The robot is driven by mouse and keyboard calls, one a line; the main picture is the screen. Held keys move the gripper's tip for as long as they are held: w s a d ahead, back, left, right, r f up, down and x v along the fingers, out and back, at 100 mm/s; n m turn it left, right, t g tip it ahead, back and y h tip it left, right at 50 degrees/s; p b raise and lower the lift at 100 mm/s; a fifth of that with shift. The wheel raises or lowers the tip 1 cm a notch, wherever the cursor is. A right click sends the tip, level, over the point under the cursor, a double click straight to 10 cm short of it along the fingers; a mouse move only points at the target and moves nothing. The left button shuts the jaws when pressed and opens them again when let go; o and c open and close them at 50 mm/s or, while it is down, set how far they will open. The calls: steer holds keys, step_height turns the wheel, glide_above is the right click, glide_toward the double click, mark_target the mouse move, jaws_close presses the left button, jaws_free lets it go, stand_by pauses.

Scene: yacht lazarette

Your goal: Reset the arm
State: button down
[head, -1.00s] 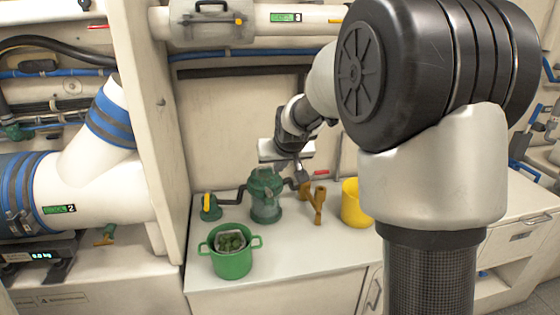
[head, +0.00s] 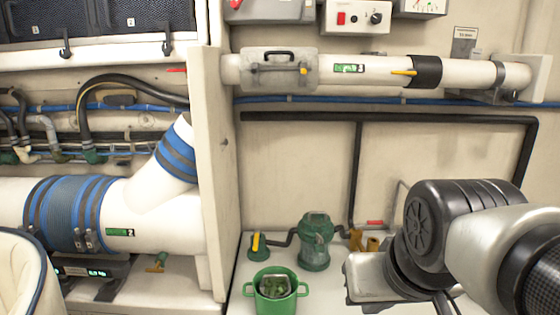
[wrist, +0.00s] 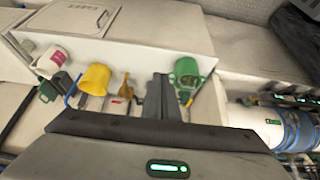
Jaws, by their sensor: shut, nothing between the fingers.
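My gripper (wrist: 160,82) shows in the wrist view as two dark fingers pressed together, shut and empty. In the head view my arm is folded at the lower right, with the pale hand end above the right part of the counter; the fingers cannot be made out there. Nothing is seen touching the gripper.
The white counter holds a green two-handled pot (head: 275,290), a green strainer housing (head: 315,242) and a brown fitting (head: 371,243). A yellow bucket (wrist: 94,78) shows in the wrist view. A white pipe (head: 375,69) crosses the wall above; a partition (head: 218,170) stands left.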

step_height(320, 180, up, 17)
steer(key=s+p, duration=0.2)
steer(key=p, duration=1.6)
steer(key=shift+s+r, duration=0.15)
steer(key=shift+s, duration=0.1)
